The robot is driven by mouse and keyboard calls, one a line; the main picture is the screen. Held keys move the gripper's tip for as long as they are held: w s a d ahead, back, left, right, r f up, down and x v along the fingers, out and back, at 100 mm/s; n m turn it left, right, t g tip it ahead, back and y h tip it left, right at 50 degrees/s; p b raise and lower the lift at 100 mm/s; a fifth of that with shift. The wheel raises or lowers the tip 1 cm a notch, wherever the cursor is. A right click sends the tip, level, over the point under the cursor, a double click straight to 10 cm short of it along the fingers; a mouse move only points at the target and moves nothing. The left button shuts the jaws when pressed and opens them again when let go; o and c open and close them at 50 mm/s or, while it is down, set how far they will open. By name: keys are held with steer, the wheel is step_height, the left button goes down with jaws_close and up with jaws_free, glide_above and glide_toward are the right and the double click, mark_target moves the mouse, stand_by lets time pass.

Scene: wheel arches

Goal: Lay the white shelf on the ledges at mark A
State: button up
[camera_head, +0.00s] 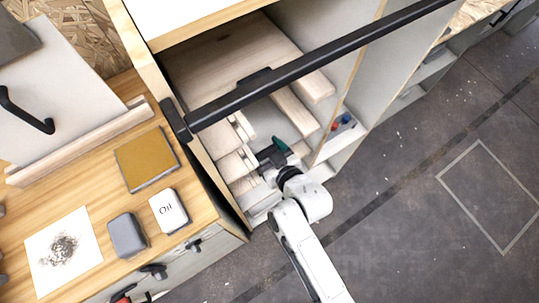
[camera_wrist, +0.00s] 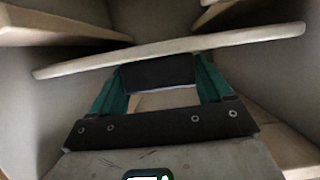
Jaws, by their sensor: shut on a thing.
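My gripper (camera_head: 275,150) reaches into the open cabinet bay. In the wrist view its green fingers (camera_wrist: 160,85) stand either side of a dark block (camera_wrist: 158,72), which meets the front edge of a pale board, apparently the white shelf (camera_wrist: 230,40). The board spans the bay crosswise and looks tilted in that view. In the head view a pale panel (camera_head: 268,120) lies beyond the gripper, between wooden ledges on the left (camera_head: 238,128) and right (camera_head: 293,110). Whether the board touches the ledges cannot be told. I see no letter A.
A long black bar (camera_head: 320,62) crosses in front of the bay. The worktop (camera_head: 110,210) at left holds an Oil tin (camera_head: 168,211), a dark grey block (camera_head: 127,236), a brown pad (camera_head: 147,159) and a white sheet (camera_head: 85,230). Floor at right is open.

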mark_target(260, 148)
steer(key=shift+w+a+b, duration=0.4)
steer(key=shift+w+a, duration=0.3)
steer(key=shift+w, duration=0.35)
steer(key=shift+w+a+f, duration=0.1)
steer(key=shift+w+f, duration=0.05)
steer(key=shift+f, duration=0.1)
steer(key=shift+f+b, duration=0.75)
steer(key=shift+b, duration=0.1)
steer(key=o, duration=1.1)
steer(key=shift+c, duration=0.2)
steer(key=shift+o, duration=1)
steer(key=shift+f, duration=0.15)
